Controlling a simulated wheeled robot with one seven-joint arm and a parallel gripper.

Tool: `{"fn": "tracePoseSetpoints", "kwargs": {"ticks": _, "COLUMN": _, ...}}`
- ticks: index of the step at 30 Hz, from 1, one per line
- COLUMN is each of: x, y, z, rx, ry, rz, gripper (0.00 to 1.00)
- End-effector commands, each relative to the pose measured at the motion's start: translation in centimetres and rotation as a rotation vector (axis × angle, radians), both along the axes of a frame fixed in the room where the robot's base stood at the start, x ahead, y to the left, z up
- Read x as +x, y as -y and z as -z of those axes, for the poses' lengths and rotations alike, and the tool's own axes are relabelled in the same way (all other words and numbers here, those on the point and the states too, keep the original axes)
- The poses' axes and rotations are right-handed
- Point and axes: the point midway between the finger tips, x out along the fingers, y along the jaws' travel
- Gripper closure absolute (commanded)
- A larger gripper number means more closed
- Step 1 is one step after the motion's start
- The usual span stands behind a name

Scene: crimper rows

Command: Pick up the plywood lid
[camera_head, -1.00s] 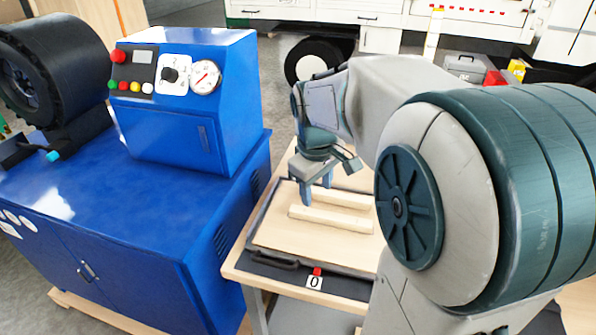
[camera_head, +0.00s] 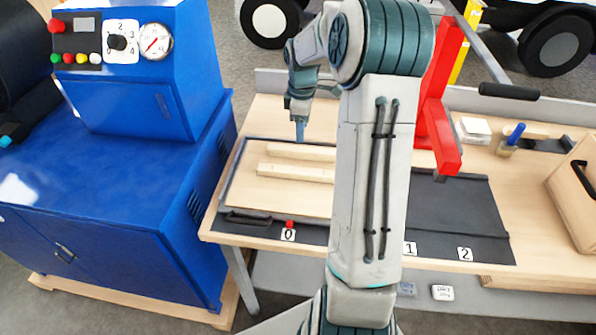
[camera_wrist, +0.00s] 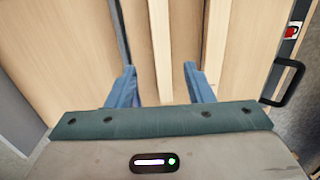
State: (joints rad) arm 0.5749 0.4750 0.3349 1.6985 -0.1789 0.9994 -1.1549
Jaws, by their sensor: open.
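The plywood lid (camera_head: 268,190) is a flat pale panel with two parallel wooden battens. It lies level in a shallow dark tray (camera_head: 236,168) at the left of the workbench, by label 0. My gripper (camera_head: 299,134) points down near the far batten (camera_head: 302,152). In the wrist view my open gripper (camera_wrist: 160,72) has one blue finger on each side of one batten (camera_wrist: 162,45). The other batten (camera_wrist: 215,40) lies to the right, outside the fingers. Nothing is held. I cannot tell the fingertips' height above the lid.
A black handle (camera_head: 248,217) and a red knob (camera_head: 290,224) are at the tray's near edge. A blue machine (camera_head: 120,180) stands close on the left. A red post (camera_head: 436,120) rises behind my arm. Dark mat by labels 1 and 2 is largely bare.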

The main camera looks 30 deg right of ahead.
Motion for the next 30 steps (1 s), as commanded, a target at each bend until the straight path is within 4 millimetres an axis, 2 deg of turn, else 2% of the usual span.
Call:
{"fn": "tracePoseSetpoints", "kwargs": {"ticks": 3, "x": 0.0, "y": 0.0, "z": 1.3, "rx": -0.001, "ry": -0.001, "rz": -0.001, "gripper": 0.53}}
{"fn": "tracePoseSetpoints", "kwargs": {"ticks": 8, "x": -0.1, "y": 0.0, "z": 2.3, "rx": 0.001, "ry": -0.001, "rz": 0.000, "gripper": 0.53}}
{"fn": "tracePoseSetpoints", "kwargs": {"ticks": 15, "x": -0.3, "y": -0.1, "z": 5.8, "rx": 0.000, "ry": -0.002, "rz": 0.001, "gripper": 0.53}}
{"fn": "tracePoseSetpoints", "kwargs": {"ticks": 18, "x": -0.3, "y": -0.1, "z": 6.7, "rx": 0.000, "ry": 0.000, "rz": 0.001, "gripper": 0.53}}
{"fn": "tracePoseSetpoints", "kwargs": {"ticks": 26, "x": -0.2, "y": -0.1, "z": 7.0, "rx": -0.001, "ry": 0.002, "rz": 0.001, "gripper": 0.53}}
{"fn": "tracePoseSetpoints", "kwargs": {"ticks": 30, "x": -0.2, "y": -0.1, "z": 7.0, "rx": -0.001, "ry": 0.002, "rz": 0.001, "gripper": 0.92}}
